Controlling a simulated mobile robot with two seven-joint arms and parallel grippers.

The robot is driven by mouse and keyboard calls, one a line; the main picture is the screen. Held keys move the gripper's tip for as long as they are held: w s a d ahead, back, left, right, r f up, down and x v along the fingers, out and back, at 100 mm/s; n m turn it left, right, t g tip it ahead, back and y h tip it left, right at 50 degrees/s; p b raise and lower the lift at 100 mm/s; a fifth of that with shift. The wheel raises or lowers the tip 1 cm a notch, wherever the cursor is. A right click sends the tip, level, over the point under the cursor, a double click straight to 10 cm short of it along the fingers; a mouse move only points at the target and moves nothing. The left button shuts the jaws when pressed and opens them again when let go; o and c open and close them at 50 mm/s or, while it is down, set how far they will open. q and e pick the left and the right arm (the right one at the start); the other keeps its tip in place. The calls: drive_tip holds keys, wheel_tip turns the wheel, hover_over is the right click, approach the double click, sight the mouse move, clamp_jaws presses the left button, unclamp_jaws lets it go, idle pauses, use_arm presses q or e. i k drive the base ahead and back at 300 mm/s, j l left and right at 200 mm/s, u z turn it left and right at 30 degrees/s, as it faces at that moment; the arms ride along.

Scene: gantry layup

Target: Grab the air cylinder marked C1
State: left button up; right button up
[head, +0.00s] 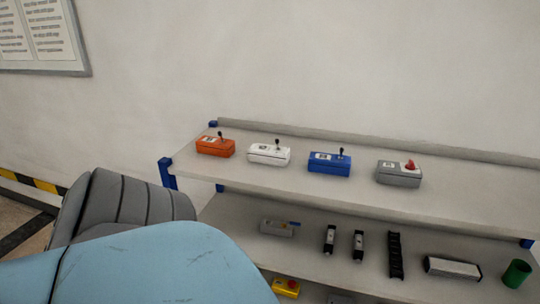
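No C1 marking is readable at this size, so I cannot tell which part is the air cylinder marked C1. On the middle shelf lies a long silver bar-shaped part (453,268) with dark ends, on its side toward the right. Two smaller black and silver parts (330,239) (357,245) lie side by side left of it. A grey block with a label and a blue detail (280,228) lies further left. Neither gripper shows in the head view.
The top shelf (300,188) holds an orange (215,148), a white (269,155), a blue (330,164) and a grey control box (399,175). The middle shelf also has a black ribbed strip (395,256) and a green cup (516,274). A yellow box (286,288) sits below.

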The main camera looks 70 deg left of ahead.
sight(328, 249)
drive_tip(key=u, duration=1.55)
